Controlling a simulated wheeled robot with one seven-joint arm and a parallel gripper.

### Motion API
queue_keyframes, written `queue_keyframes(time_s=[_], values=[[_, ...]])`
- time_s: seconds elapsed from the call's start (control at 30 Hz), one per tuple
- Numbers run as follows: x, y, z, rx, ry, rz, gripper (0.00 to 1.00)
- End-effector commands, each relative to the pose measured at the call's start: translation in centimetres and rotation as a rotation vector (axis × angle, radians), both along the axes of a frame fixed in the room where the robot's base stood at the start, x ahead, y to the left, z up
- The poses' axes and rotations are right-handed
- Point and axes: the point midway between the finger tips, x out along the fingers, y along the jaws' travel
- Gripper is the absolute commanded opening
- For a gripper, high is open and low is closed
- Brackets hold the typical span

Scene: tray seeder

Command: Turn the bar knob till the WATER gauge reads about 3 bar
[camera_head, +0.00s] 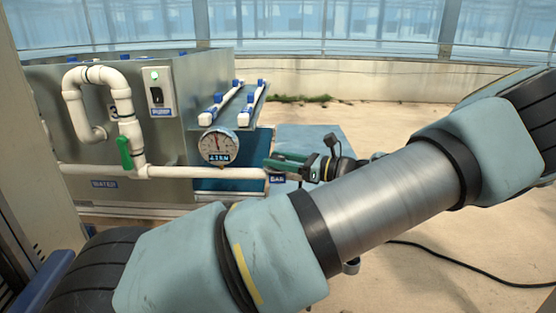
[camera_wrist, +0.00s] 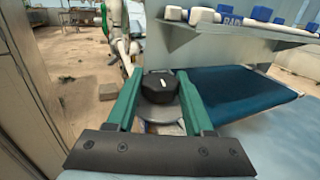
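The round white gauge (camera_head: 217,146) sits on the white pipe in the head view. Its needle points roughly upward, but its scale is too small to read. The bar knob (camera_wrist: 158,88) is black with a white mark and lies between my gripper's fingertips in the wrist view. My gripper (camera_head: 298,163) has green fingers and is at the pipe's right end, by the BAR label (camera_head: 277,178). In the wrist view, my gripper (camera_wrist: 160,76) has one finger on each side of the knob. Whether both fingers touch it is unclear. The head view hides the knob.
A green-handled valve (camera_head: 124,152) is on the pipe, above a WATER label (camera_head: 104,184). A switch box (camera_head: 157,90) with a green light is above. A black cable (camera_head: 455,266) lies on the floor.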

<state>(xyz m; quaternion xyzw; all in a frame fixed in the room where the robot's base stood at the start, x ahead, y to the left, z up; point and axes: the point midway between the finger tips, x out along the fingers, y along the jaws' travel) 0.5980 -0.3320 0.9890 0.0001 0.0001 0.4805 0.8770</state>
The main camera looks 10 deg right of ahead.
Motion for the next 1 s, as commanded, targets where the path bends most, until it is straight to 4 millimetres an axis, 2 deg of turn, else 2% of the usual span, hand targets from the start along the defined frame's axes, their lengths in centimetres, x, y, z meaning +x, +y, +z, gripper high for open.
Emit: queue_keyframes(time_s=[0.07, 0.43, 0.67, 1.0], values=[[-0.01, -0.01, 0.0, 0.0, 0.0, 0.0, 0.42], [-0.02, 0.0, 0.0, 0.0, 0.0, 0.0, 0.0], [-0.08, 0.04, 0.42, 0.005, -0.002, -0.048, 0.0], [-0.05, -0.04, 0.4, 0.009, -0.003, -0.348, 0.0]])
